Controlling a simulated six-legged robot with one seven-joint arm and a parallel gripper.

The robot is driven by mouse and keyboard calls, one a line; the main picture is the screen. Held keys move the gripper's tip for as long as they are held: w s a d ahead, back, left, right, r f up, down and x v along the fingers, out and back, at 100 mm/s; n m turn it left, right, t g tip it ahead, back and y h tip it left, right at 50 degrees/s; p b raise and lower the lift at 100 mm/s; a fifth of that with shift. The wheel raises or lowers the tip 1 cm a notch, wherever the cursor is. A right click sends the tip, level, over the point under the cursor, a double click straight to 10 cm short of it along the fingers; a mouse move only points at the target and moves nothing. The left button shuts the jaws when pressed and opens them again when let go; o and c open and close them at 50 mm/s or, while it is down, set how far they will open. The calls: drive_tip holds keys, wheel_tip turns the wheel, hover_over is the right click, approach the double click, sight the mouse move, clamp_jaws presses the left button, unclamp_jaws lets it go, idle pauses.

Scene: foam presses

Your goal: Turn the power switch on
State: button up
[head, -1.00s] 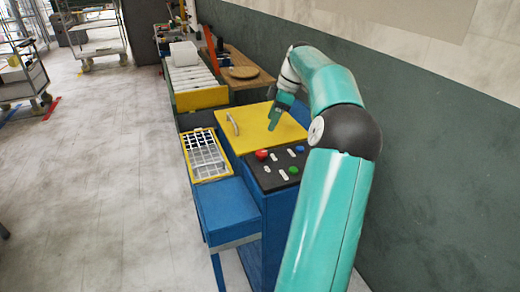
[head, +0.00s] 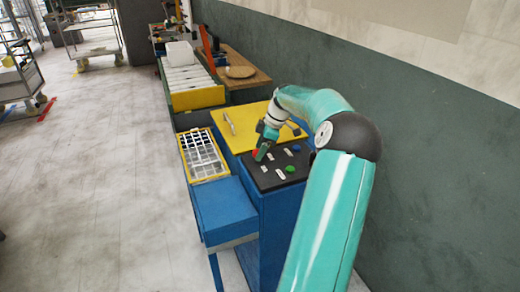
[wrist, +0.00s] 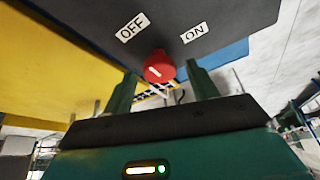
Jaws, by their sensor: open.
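The power switch is a round red knob (wrist: 158,67) on a dark panel, with a small white mark on its face. The OFF label (wrist: 132,27) and the ON label (wrist: 195,32) are on the panel beside it. I cannot tell for sure which label the mark points to. My gripper (wrist: 161,72) is open, with one finger on each side of the knob; gaps show between the fingers and the knob. In the head view my gripper (head: 262,153) is over the left part of the black control panel (head: 268,181) and mostly hides the knob.
A green button (head: 290,169) and several pale labels are on the same panel. A yellow lid (head: 238,135) with a handle lies behind it. A yellow-framed grid tray (head: 203,156) is to the left.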

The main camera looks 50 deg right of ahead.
drive_tip(key=shift+w+a+f, duration=0.1)
drive_tip(key=shift+f, duration=0.15)
drive_tip(key=shift+c, duration=0.2)
drive_tip(key=c, duration=0.9)
